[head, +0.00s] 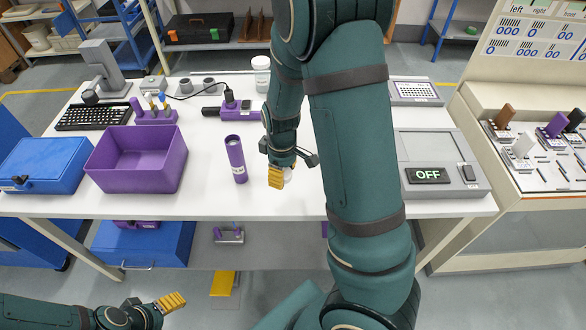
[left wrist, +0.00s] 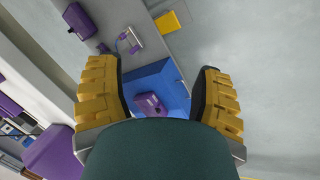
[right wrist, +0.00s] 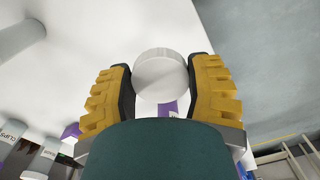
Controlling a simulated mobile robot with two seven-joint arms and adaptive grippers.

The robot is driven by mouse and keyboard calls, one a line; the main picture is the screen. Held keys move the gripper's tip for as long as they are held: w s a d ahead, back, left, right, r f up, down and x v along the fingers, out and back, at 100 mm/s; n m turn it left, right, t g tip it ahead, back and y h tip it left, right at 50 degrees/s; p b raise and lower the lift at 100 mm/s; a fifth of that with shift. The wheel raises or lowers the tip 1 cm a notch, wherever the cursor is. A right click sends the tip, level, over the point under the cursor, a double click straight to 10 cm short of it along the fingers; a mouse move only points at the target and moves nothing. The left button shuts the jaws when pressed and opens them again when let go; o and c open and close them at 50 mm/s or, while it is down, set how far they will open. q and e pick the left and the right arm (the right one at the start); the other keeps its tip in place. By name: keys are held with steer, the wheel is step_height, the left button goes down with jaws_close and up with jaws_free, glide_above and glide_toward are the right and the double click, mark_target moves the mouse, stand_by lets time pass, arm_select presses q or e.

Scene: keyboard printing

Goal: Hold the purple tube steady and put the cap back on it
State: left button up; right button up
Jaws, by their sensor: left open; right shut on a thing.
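The purple tube (head: 236,158) stands upright on the white table, right of the purple bin, with its top end uncapped. My right gripper (head: 281,179) is to the right of the tube, apart from it, shut on a white round cap (right wrist: 160,76). The cap sits between its yellow fingers and shows only partly in the head view (head: 288,174). A bit of purple shows just behind the cap in the right wrist view; I cannot tell for sure what it is. My left gripper (head: 172,302) is open and empty, low in front of the table, far from the tube.
The purple bin (head: 108,170) and a blue case (head: 45,168) stand on the left of the table (head: 205,200). A purple holder (head: 155,117), a black keyboard (head: 93,117) and a white jar (head: 261,74) are behind. A grey device marked OFF (head: 440,190) is at right.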

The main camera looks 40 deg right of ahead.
arm_select(q)
steer(key=shift+s, duration=0.45)
arm_select(e)
steer(key=w+a+f+m, duration=0.1)
steer(key=a+m, duration=0.4)
steer(key=a, duration=0.9)
steer(key=shift+w, duration=0.2)
